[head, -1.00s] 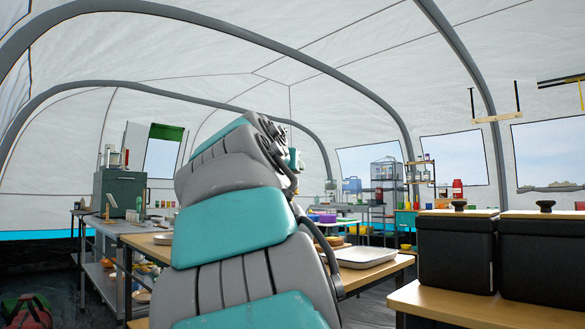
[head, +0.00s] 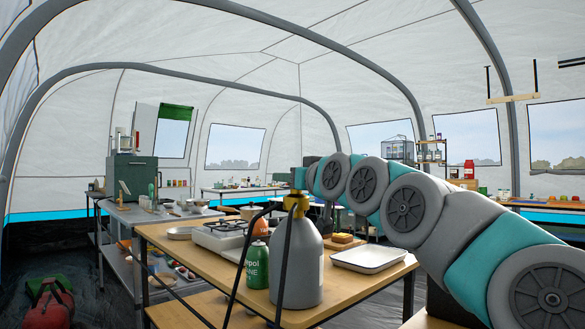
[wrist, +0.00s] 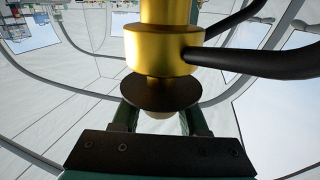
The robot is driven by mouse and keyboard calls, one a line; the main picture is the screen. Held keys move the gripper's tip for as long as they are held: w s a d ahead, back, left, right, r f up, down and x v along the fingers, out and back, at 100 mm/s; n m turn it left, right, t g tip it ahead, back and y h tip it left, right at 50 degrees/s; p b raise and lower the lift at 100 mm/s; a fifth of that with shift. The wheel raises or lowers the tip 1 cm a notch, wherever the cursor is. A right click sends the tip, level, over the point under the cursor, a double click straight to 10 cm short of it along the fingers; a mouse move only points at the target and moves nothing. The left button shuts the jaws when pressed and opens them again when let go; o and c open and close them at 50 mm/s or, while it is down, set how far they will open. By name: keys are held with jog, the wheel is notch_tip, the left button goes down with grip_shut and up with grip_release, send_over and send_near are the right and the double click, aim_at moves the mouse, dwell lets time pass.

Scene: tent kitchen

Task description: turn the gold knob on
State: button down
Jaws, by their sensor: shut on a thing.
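The gold knob (head: 296,203) is part of the gold valve fitting on top of a grey gas cylinder (head: 297,265), which stands upright on the wooden table in the head view. In the wrist view the gold fitting (wrist: 163,46) fills the upper middle, with a black disc (wrist: 160,92) at its end. My gripper (head: 299,181) is at the top of the fitting, and its two fingers (wrist: 160,118) are shut on the knob's end just beyond the disc. The fingers and disc hide most of the held part.
Black hoses (head: 237,262) run from the valve. A green propane bottle (head: 258,266) stands close beside the cylinder. A gas stove (head: 218,236) and a white tray (head: 367,257) are on the same table (head: 180,252). Tent walls surround the scene.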

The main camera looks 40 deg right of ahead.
jog(key=shift+a+r+n+y+p, duration=0.15)
jog(key=shift+n+y+p, duration=0.3)
jog(key=shift+y, duration=0.35)
jog(key=shift+c, duration=2.2)
grip_release()
jog(key=s, duration=0.7)
jog(key=shift+s+a+b, duration=0.2)
jog(key=shift+s+b, duration=0.2)
jog(key=shift+b, duration=0.05)
